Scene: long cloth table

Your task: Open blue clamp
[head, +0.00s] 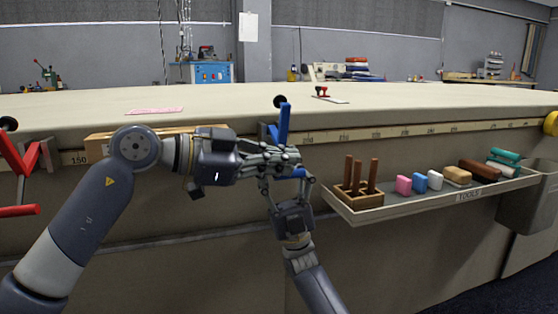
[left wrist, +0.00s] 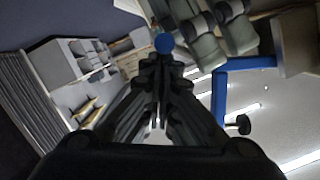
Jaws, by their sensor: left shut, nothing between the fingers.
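The blue clamp (head: 284,122) is at the table's front edge, its blue bar standing up above the edge. A blue part also shows lower down, between my grippers. In the left wrist view a blue angled bar (left wrist: 246,63) shows at the right, and a round blue end (left wrist: 164,43) lies just past the fingertips. My left gripper (head: 292,156) is shut and empty, lying across the front of the clamp and hiding its middle. My right gripper (head: 289,184) is just below it, close to the clamp's lower part; its fingers are partly hidden.
A red clamp (head: 18,160) is at the left on the table edge. A tool tray (head: 470,197) on the table front holds a wooden block with upright handles (head: 358,196) and several coloured blocks. The cloth tabletop (head: 220,108) is mostly clear, with a pink piece (head: 155,110) and a red-handled stamp (head: 321,91).

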